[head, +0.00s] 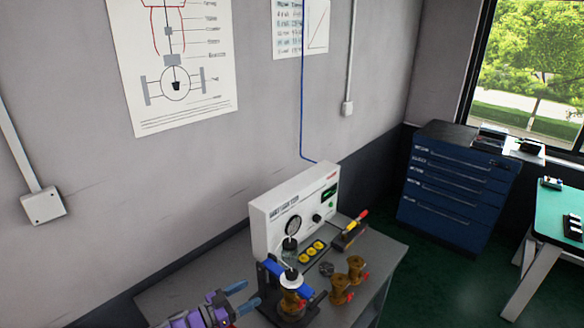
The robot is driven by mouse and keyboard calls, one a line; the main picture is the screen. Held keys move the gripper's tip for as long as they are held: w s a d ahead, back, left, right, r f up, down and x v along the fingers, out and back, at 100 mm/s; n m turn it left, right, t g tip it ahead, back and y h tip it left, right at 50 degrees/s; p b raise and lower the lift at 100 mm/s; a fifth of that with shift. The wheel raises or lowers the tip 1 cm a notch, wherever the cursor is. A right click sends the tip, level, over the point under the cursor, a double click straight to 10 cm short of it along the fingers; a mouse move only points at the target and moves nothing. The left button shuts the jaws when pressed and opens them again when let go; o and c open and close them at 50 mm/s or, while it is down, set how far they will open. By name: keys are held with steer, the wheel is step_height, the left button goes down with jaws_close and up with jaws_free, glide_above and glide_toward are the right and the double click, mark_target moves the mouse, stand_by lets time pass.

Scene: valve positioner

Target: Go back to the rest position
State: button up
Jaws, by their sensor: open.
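My gripper (243,296) shows at the bottom of the head view, left of the centre. Its two blue fingers are spread apart with nothing between them. It is over the left part of the grey workbench (185,283). To its right a brass valve part (292,303) sits in a dark stand with blue pieces, in front of the white test panel (262,222). The gripper is apart from that part in the picture. The panel carries a round gauge (293,226) and a small green display.
Two more brass valve parts (340,290) stand at the bench's right, near a dark round piece. A tray with red and yellow-handled tools (349,233) lies behind them. A blue drawer cabinet (455,190) and a green-topped table (562,213) stand further right. Green floor lies between.

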steer(key=w+a+r+n+t+y+b, duration=0.1)
steer(key=w+r+n+t+y, duration=0.3)
steer(key=w+r+y, duration=0.9)
step_height(320, 180, up, 12)
steer(key=d+n+g+y, duration=0.2)
steer(key=d+n+y, duration=0.1)
steer(key=n+y, duration=0.1)
steer(key=s+d+f+g+h+b, duration=0.1)
steer(key=s+d+g, duration=0.4)
steer(key=s+d, duration=0.5)
steer(key=s+d+f+n+g+h+b, duration=0.1)
steer(key=s+d+f+g, duration=0.3)
steer(key=s, duration=2.2)
steer(key=s+d+f+n+g+h, duration=0.1)
steer(key=s+d+g, duration=0.5)
steer(key=s+d, duration=1)
steer(key=shift+s+d+f+b, duration=0.25)
steer(key=shift+s+f+b, duration=0.15)
steer(key=shift+s+f, duration=0.6)
steer(key=shift+r, duration=0.15)
steer(key=shift+c, duration=0.4)
